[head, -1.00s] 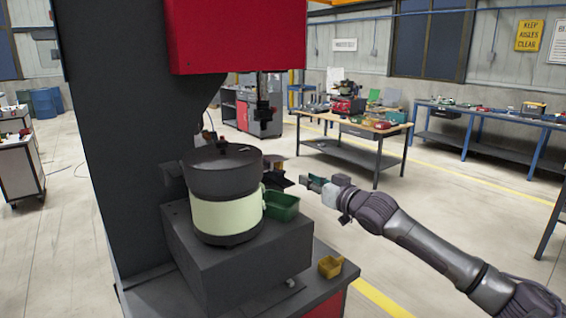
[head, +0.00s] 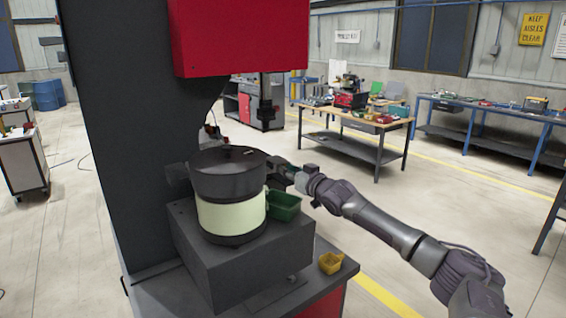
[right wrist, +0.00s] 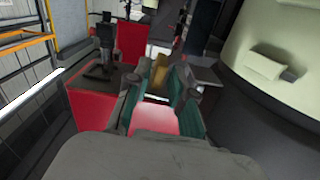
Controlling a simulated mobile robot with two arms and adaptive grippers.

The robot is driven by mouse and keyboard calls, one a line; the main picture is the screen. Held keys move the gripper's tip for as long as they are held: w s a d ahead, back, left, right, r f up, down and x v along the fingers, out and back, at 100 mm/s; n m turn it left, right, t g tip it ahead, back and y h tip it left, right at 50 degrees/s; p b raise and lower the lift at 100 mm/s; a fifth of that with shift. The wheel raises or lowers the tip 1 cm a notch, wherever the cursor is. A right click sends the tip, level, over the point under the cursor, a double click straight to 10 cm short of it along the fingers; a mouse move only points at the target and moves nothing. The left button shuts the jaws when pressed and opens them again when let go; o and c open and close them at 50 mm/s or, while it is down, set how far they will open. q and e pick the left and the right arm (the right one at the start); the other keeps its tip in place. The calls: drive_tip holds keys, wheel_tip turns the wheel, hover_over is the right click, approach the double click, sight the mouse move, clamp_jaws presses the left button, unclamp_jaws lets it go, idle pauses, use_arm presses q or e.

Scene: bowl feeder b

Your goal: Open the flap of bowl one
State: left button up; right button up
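Bowl one seems to be the bowl feeder (head: 231,220), with a black upper bowl and a pale green band, upright on a dark block. In the right wrist view its pale wall (right wrist: 285,40) fills the upper right, with a small pale tab on it. My right gripper (head: 272,168) is at the bowl's right rim, behind it from the head. In the right wrist view its fingers (right wrist: 157,92) are apart, with a tan-brown piece (right wrist: 160,72) seen between or beyond the tips. I cannot tell whether they touch it, or which part is the flap. My left gripper is out of view.
A green bin (head: 287,207) sits right of the bowl, below my right gripper. The machine column (head: 120,130) rises behind left, under a red housing (head: 240,40).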

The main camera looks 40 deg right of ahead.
drive_tip(key=shift+w+d+p, duration=0.1)
drive_tip(key=shift+w+p, duration=0.35)
drive_tip(key=shift+w, duration=0.75)
drive_tip(key=shift+c, duration=0.2)
clamp_jaws()
drive_tip(key=shift+r, duration=0.1)
